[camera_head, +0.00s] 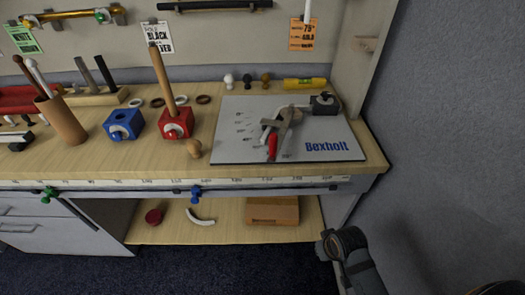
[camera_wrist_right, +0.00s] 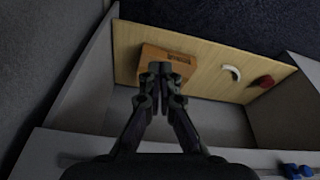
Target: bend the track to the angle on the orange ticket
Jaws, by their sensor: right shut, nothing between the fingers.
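The orange ticket (camera_head: 303,35) hangs on the back panel; its top line seems to read 75°, the rest is too small to read surely. A pale rod (camera_head: 308,10) hangs at its top edge. A grey bending tool with a red handle (camera_head: 272,146) lies on the grey Bexholt mat (camera_head: 235,150). A white curved piece (camera_head: 200,217) lies on the lower shelf, also in the wrist view (camera_wrist_right: 232,72); I cannot tell whether it is the track. My right gripper (camera_wrist_right: 160,68) is shut and empty, in front of the wooden block in the wrist view. My left gripper is out of view.
The lower shelf (camera_head: 230,232) holds the wooden block (camera_head: 272,211) and a dark red disc (camera_head: 153,216). Red (camera_head: 175,122) and blue (camera_head: 123,123) blocks stand left of the mat. A side wall (camera_head: 350,45) bounds the table at the right.

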